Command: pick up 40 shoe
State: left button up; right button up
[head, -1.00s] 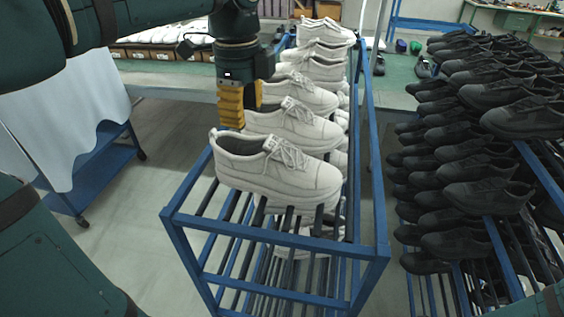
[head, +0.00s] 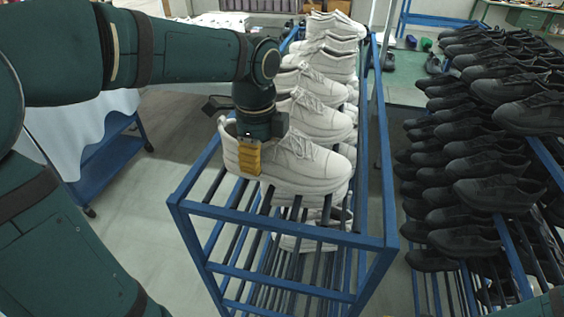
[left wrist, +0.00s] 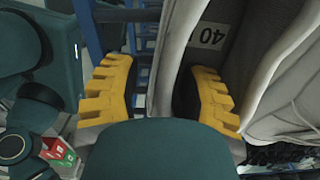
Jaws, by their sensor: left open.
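The front white shoe (head: 315,170) stands on top of the blue rack with its heel to the left. In the left wrist view, a "40" label (left wrist: 207,37) shows inside the shoe's opening. My left gripper (head: 246,160) points down at the heel end of this shoe. In the left wrist view its yellow fingers (left wrist: 160,95) are open, with the shoe's side wall (left wrist: 178,50) between them. One finger is outside the shoe and the other is within its opening. Whether either touches the wall I cannot tell. My right gripper is not in view.
The blue rack (head: 285,238) holds more white shoes (head: 318,120) in a row behind the front one. A second rack with many black shoes (head: 495,195) stands to the right. A blue cart (head: 105,165) with white cloth is at the left. Floor shows between cart and rack.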

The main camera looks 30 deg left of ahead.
pick_arm(q)
jog(key=shift+o, duration=0.2)
grip_shut()
dwell(0.3)
